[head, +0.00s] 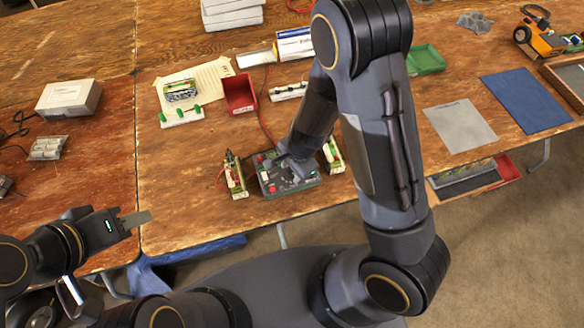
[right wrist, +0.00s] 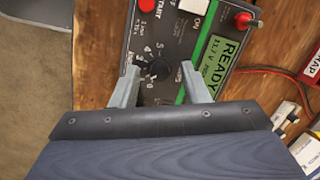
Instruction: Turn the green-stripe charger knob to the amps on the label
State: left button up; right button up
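The charger (head: 273,183) is a dark box near the table's front edge, under my right gripper (head: 296,164). In the right wrist view its panel shows a black knob (right wrist: 154,68) with a numbered dial, beside a green stripe (right wrist: 205,45). A green display (right wrist: 220,62) reads READY, with a smaller line below that I cannot read surely. My right gripper (right wrist: 160,68) is open, its two fingers on either side of the knob with gaps visible. My left gripper (head: 138,219) is away to the left, over the table's front edge; its finger opening is not clear. I cannot make out an amps label.
Battery packs stand left (head: 235,178) and right (head: 333,156) of the charger. A red bin (head: 239,93) and paper sheet (head: 205,80) lie behind. The panel also has a red START button (right wrist: 145,5), a white ON switch (right wrist: 194,6) and a red terminal (right wrist: 242,20).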

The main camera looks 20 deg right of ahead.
notch_tip(320, 180, up, 8)
jog(key=s+d+p, duration=0.1)
jog(key=p, duration=0.1)
jog(key=shift+f, duration=0.2)
dwell(0.6)
jog(key=s+d+r+n+t+y, duration=0.15)
jog(key=s+r+n+y, duration=0.35)
jog(key=r, duration=0.9)
jog(key=s+d+r+n+t+h, duration=0.2)
jog(key=s+d+r+n, duration=0.4)
jog(key=s, duration=0.4)
jog(key=shift+s+d+n+h, duration=0.2)
jog(key=shift+s+n+h, duration=0.2)
